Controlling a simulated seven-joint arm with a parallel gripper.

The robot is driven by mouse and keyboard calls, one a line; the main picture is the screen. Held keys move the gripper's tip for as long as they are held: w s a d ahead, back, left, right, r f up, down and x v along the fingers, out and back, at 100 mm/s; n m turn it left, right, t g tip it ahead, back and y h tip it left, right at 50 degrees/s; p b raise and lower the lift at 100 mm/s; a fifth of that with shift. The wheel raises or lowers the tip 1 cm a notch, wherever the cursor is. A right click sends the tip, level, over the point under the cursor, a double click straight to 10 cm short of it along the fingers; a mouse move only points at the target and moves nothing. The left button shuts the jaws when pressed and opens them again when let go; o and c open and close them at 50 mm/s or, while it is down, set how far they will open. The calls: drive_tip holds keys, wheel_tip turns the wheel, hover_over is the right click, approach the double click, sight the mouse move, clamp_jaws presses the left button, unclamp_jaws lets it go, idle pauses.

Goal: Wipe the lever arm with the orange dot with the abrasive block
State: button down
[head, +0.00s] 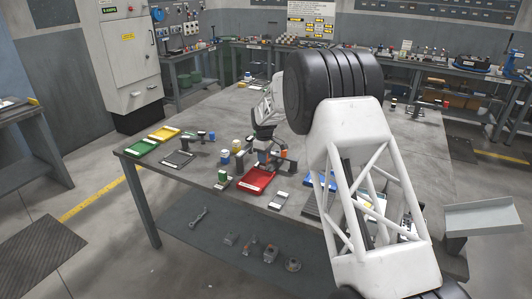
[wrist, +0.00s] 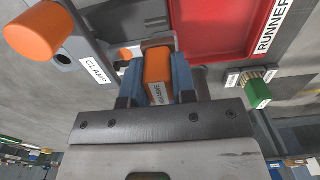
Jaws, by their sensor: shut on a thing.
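My gripper (wrist: 157,78) is shut on an orange block (wrist: 158,68) with a small white label, held between its two blue-grey fingers; this appears to be the abrasive block. In the head view my gripper (head: 265,145) is low over the bench, just behind the red tray. In the wrist view a large orange cylinder (wrist: 36,32) stands at upper left by a dark grey part labelled CLAMP (wrist: 95,70). A small orange round spot (wrist: 126,54) shows just left of the held block. I cannot tell which part is the lever arm or whether the block touches it.
The red tray (head: 248,185), labelled RUNNER in the wrist view, lies close by. A green block (wrist: 257,92) is at right. Green (head: 142,149), yellow (head: 164,133) and dark (head: 178,159) trays lie at bench left. My arm hides much of the right side.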

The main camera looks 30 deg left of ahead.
drive_tip(key=shift+s+f, duration=0.1)
drive_tip(key=shift+s, duration=1.6)
drive_tip(key=shift+w, duration=2.65)
wheel_tip(320, 180, up, 8)
drive_tip(key=shift+a, duration=0.3)
